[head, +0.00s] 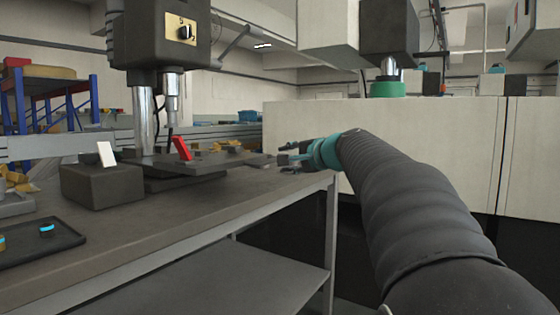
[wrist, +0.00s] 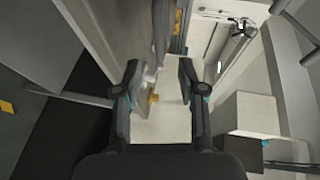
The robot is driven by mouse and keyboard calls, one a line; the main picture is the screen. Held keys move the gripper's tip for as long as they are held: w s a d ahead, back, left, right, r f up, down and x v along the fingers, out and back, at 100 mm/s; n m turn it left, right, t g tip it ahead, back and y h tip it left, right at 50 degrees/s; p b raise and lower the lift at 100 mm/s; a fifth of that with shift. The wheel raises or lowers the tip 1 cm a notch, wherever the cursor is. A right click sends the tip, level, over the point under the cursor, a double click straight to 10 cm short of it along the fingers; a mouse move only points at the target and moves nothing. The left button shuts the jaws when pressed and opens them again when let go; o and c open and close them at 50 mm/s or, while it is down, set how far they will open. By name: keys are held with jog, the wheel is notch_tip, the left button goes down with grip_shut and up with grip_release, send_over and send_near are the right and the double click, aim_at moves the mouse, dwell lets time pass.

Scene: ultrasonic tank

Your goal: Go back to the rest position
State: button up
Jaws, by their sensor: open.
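My gripper (head: 290,153) is at the end of my dark arm, near the far right corner of the grey workbench (head: 215,217) in the head view. In the wrist view my gripper (wrist: 158,75) shows both dark fingers apart, with nothing between them. The exact gap between the fingertips and the bench corner cannot be told.
A drill-press-like machine (head: 160,38) stands on the bench. A dark block (head: 102,184) with a white switch and a dark tray (head: 35,245) with small blue-banded parts are on the left. A pale cabinet (head: 440,150) stands behind my arm.

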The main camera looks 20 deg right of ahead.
jog(key=shift+s+d, duration=0.1)
jog(key=shift+s, duration=0.4)
jog(key=s+a+f+n+g+h+p, duration=0.1)
jog(key=s+a+f+n+g, duration=0.15)
jog(key=s+f, duration=0.55)
jog(key=s+a+f+n+g+p, duration=0.1)
jog(key=s+a+f+n+g, duration=0.2)
jog(key=f, duration=0.8)
jog(key=s+a+f+n+g+h+p, duration=0.1)
jog(key=s+a+n+p, duration=0.1)
jog(key=s, duration=0.6)
jog(key=s+a+f+n+g+p, duration=0.2)
jog(key=s+a+n+p, duration=0.1)
jog(key=s, duration=0.5)
jog(key=s+a+f+n+g+h+p, duration=0.1)
jog(key=s+a+f+n+p, duration=0.1)
jog(key=s, duration=0.6)
jog(key=shift+s+a+f+n+h, duration=0.35)
jog(key=shift+a+n, duration=0.35)
jog(key=shift+n, duration=0.25)
